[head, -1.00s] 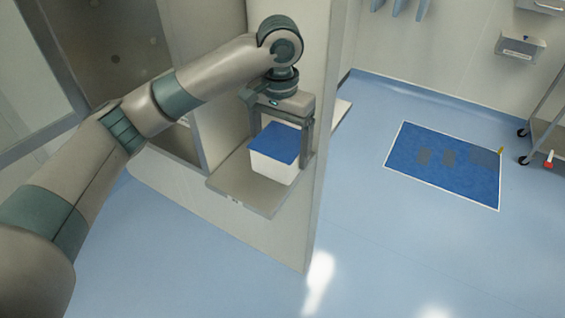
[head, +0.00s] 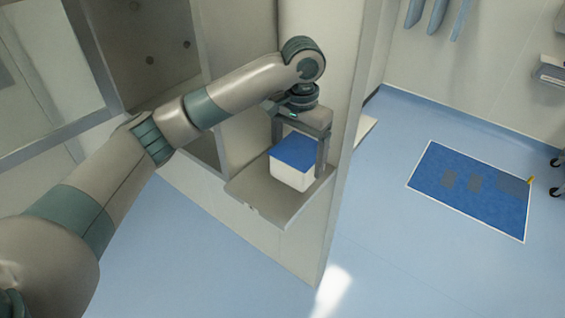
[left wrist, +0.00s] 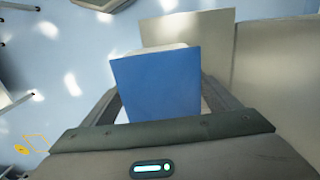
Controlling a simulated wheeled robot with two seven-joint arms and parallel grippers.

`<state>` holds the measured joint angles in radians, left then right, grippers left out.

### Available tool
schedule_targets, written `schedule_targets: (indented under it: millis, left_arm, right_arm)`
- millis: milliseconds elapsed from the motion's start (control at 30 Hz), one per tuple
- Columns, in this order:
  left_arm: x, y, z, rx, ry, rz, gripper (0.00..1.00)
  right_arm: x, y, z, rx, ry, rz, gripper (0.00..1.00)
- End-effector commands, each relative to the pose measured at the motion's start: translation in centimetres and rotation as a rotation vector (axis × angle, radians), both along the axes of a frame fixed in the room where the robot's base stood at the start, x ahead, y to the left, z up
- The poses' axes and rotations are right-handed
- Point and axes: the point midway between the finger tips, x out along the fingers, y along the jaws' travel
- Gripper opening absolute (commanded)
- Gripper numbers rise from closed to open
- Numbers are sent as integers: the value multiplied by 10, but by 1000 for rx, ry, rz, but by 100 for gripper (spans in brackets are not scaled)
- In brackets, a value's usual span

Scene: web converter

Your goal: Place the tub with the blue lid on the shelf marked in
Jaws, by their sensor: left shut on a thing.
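The white tub with the blue lid (head: 292,153) is upright at the grey shelf (head: 262,204) that juts from the wall panel. My left gripper (head: 300,160) comes down from above with a finger on each side of the tub and is shut on it. The tub is over the shelf; I cannot tell whether its base touches. In the left wrist view the blue lid (left wrist: 157,85) fills the space between the fingers, and a beige surface shows behind it. The mark on the shelf's front edge is too small to read. My right gripper is not in view.
The wall panel (head: 335,120) stands right beside the shelf. Another ledge (head: 365,130) shows beyond its edge. A blue mat (head: 470,190) lies on the open floor at right. A recessed opening (head: 140,40) is at the upper left.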

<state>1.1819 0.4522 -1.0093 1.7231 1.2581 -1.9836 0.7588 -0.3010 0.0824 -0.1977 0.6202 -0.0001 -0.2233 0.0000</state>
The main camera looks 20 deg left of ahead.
Motion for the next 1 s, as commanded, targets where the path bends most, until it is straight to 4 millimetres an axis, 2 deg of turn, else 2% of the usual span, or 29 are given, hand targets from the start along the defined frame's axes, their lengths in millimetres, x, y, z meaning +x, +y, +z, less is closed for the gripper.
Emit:
schedule_targets:
  millis: [200,400,867,1000]
  left_arm:
    - [29,31,-22,1,3,5,58]
    - [48,50,-40,0,1,2,58]
    - [53,55,-46,0,0,-1,58]
    - [52,55,-54,2,2,-1,58]
  right_arm:
    - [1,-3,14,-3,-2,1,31]
    - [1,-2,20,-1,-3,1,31]
    - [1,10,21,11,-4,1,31]
    - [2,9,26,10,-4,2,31]
